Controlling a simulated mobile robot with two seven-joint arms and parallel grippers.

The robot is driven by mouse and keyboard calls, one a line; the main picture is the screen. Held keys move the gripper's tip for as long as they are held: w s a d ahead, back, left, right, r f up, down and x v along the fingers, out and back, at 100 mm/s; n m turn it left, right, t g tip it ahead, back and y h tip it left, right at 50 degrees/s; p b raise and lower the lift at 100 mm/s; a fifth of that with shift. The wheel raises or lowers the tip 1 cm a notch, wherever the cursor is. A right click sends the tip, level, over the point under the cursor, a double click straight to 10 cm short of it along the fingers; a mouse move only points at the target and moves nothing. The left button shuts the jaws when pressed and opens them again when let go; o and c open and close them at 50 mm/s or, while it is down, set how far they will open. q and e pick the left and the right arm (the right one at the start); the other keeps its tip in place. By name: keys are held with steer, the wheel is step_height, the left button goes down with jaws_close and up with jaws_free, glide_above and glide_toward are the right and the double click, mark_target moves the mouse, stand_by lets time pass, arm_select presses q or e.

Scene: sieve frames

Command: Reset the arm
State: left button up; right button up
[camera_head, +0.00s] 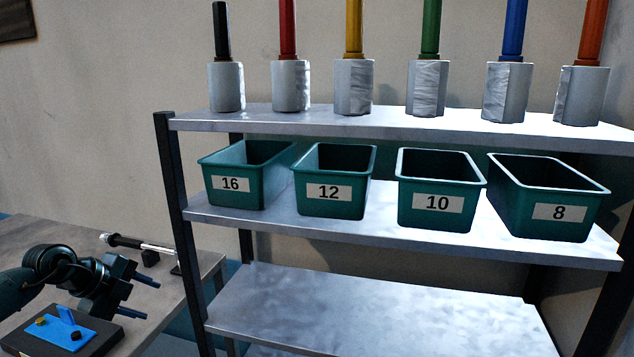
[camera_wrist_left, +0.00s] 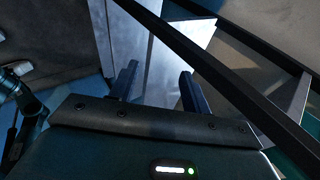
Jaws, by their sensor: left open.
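My left gripper (camera_head: 143,297) is at the lower left in the head view, over the table and left of the shelf rack. Its two fingers are apart with nothing between them. In the left wrist view the same gripper (camera_wrist_left: 158,88) shows two separated fingers, with a dark rack bar and a pale shelf surface beyond them. My right gripper is in neither view.
The rack holds green bins labelled 16 (camera_head: 232,190), 12 (camera_head: 330,197), 10 (camera_head: 437,207) and 8 (camera_head: 555,217). Coloured rods in grey holders line the top shelf (camera_head: 400,124). The lower shelf (camera_head: 370,305) is bare.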

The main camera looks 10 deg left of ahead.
arm_select(q)
steer(key=s+d+f+n+t+h, duration=0.15)
steer(key=d+f+h, duration=0.25)
steer(key=d, duration=0.7)
steer(key=s+d+f+n+t+h, duration=0.1)
steer(key=s+d+f+t+h, duration=0.25)
steer(key=d, duration=0.75)
steer(key=s+d+f+n+g+y, duration=0.1)
steer(key=s+d+f+n+y, duration=0.2)
steer(key=s+f+n, duration=0.4)
steer(key=s+d+f+n+g+y, duration=0.1)
steer(key=s+d+f+n+y, duration=0.2)
steer(key=s+f+n, duration=0.5)
steer(key=shift+s+d+f+y, duration=0.3)
steer(key=shift+s+d+y, duration=0.05)
steer(key=shift+s+y, duration=0.4)
